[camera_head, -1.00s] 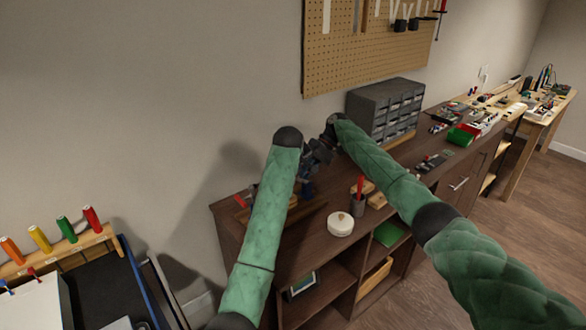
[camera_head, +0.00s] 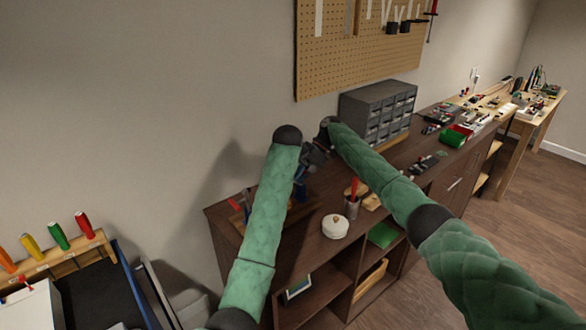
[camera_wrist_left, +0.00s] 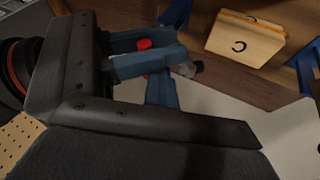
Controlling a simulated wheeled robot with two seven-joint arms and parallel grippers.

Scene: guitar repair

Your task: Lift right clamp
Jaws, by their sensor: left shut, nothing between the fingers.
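In the left wrist view, a blue part that looks like a clamp (camera_wrist_left: 146,66) with a red knob and a dark grey end shows beside the dark gripper body. I cannot tell whether it is the right clamp. Something dark blue also shows between my forearms in the head view (camera_head: 301,190), mostly hidden. My left gripper (camera_wrist_left: 225,138) is shut and empty; its dark fingers cross the lower part of the wrist view. My right gripper (camera_head: 313,155) is dark and small above the cabinet, close to the end of my left arm. Its fingers are unclear.
A grey drawer unit (camera_head: 380,108) stands behind. A wooden block (camera_wrist_left: 245,38) shows in the wrist view.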

